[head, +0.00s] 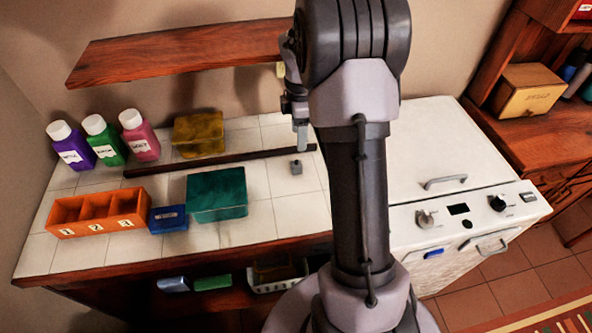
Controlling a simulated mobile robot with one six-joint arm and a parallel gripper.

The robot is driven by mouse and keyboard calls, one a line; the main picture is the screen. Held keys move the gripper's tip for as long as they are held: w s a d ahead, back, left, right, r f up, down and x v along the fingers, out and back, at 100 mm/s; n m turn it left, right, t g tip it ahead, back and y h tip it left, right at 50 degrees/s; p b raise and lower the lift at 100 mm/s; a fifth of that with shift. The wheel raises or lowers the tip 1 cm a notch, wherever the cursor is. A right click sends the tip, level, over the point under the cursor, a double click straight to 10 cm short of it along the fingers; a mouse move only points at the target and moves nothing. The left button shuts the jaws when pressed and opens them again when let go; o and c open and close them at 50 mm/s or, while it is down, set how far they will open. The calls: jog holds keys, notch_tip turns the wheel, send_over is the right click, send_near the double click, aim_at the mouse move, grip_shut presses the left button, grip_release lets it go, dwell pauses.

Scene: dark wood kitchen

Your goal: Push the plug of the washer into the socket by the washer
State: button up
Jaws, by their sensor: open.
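The washer (440,155) is the white machine on the right, with knobs and a handle on its sloped front panel. A small grey block, which looks like the plug (296,167), lies on the tiled counter left of my arm. No cord can be made out on it. A small pale plate on the back wall, perhaps the socket (280,70), is partly hidden behind my arm. My gripper (301,140) points down above and just behind the grey block, apart from it. It is open, and nothing shows between the fingers, though they are small here.
A dark bar (220,161) lies across the counter. To the left are several bottles (102,140), an orange divided tray (97,213), a blue box (168,219), a teal box (217,194) and a yellow box (198,134). A wooden shelf (180,50) overhangs the counter's back.

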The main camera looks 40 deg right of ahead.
aim_at(297, 164)
notch_tip(297, 164, down, 7)
jog(key=b, duration=0.2)
jog(key=shift+f+b, duration=0.2)
jog(key=shift+b, duration=0.1)
jog(key=shift+a, duration=0.1)
jog(key=f+b, duration=0.2)
jog(key=f, duration=0.1)
jog(key=f+b, duration=0.1)
jog(key=f, duration=0.1)
jog(key=shift+a+f, duration=0.2)
jog(key=shift+a, duration=0.15)
jog(key=shift+r, duration=0.15)
grip_shut()
